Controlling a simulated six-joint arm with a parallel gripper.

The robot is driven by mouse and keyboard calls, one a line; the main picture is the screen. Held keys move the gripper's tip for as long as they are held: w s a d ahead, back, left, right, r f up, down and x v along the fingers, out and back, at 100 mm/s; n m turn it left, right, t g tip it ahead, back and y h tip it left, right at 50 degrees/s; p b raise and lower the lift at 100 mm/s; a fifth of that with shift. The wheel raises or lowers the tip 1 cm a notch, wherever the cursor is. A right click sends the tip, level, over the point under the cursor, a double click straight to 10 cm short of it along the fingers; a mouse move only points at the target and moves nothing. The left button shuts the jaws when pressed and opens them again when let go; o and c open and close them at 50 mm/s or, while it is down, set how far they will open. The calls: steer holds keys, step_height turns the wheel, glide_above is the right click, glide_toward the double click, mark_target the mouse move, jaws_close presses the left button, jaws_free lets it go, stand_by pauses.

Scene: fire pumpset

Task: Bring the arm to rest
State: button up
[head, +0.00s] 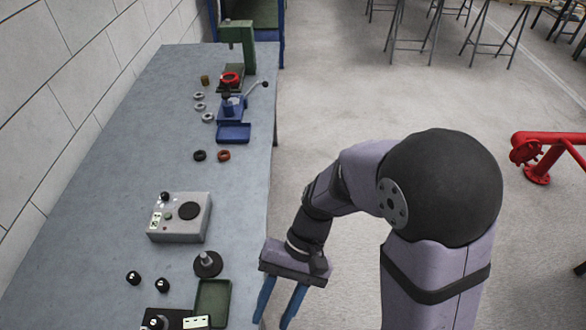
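My arm is bent beside the right edge of the long grey workbench (120,130). My gripper (277,310) points downward near the bench's right edge. Its two blue fingers are spread apart with nothing visible between them. The fingertips reach close to the bottom of the view, and I cannot tell their exact height over the bench edge or floor.
Near my gripper are a green tray (212,304), a dark round base with a post (207,264) and a grey control box (180,217). Farther back stand a blue fixture (232,108) and a green press (240,45). Red pipework (537,172) stands right; the floor between is clear.

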steer(key=w+d+f+t+h+b, duration=0.1)
steer(key=w+d+t+h, duration=0.2)
steer(key=d, duration=0.6)
steer(key=w+d+f+t+h+b, duration=0.15)
steer(key=w+d+t, duration=0.3)
steer(key=d, duration=0.55)
step_height(320, 180, down, 6)
steer(key=b, duration=0.6)
steer(key=shift+w+a+g, duration=0.15)
steer(key=shift+a+g, duration=0.05)
steer(key=shift+g, duration=0.25)
